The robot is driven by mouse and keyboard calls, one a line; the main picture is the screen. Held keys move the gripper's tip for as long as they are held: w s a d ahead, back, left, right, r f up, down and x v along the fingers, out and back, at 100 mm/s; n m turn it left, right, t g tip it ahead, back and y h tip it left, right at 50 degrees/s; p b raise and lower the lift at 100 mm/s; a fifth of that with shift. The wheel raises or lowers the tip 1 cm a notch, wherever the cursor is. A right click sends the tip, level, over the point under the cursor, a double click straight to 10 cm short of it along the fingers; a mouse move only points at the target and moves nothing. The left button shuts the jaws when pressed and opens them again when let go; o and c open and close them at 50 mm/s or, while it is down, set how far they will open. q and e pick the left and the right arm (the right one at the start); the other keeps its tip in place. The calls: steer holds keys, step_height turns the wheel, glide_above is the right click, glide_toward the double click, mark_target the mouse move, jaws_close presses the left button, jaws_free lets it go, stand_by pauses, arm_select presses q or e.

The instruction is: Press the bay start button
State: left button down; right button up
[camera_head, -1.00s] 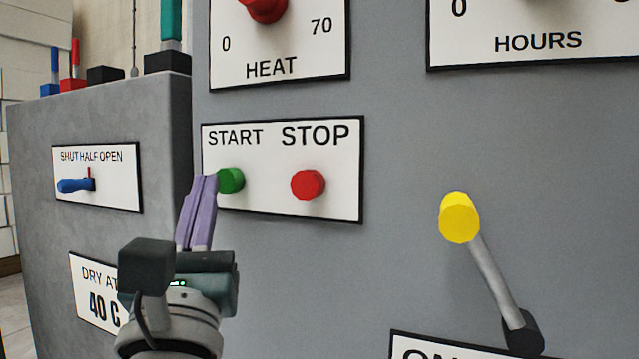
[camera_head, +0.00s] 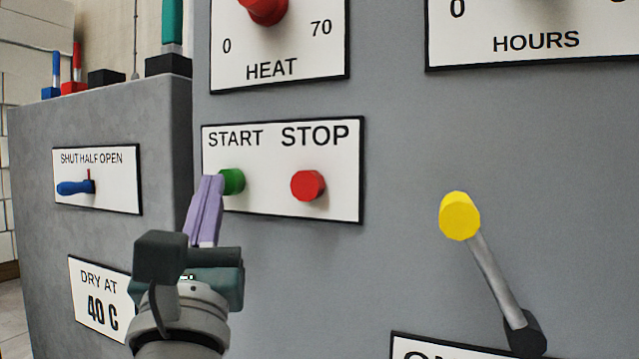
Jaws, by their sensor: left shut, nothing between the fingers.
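The green START button (camera_head: 233,181) is on a white plate (camera_head: 262,200) on the grey panel, below the word START. The red STOP button (camera_head: 307,185) is to its right on the same plate. My left gripper (camera_head: 211,179) is shut and empty, its purple fingers pointing up. Its fingertips are at the left side of the green button and overlap its edge in the picture. I cannot tell whether they touch it. My right gripper is not in view.
A yellow-knobbed lever (camera_head: 459,216) sticks out at the right. A red HEAT knob (camera_head: 263,10) is above the buttons. A grey cabinet (camera_head: 100,235) with a blue switch handle (camera_head: 75,187) stands at the left. The panel between buttons and lever is clear.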

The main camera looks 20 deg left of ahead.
arm_select(q)
steer(key=shift+w, duration=0.25)
steer(key=shift+s, duration=0.1)
stand_by(0.5)
steer(key=shift+s, duration=0.85)
steer(key=s, duration=0.1)
steer(key=s+p, duration=0.1)
steer(key=s, duration=0.3)
steer(key=shift+a+p, duration=0.25)
steer(key=shift+p, duration=0.15)
steer(key=shift+r, duration=0.15)
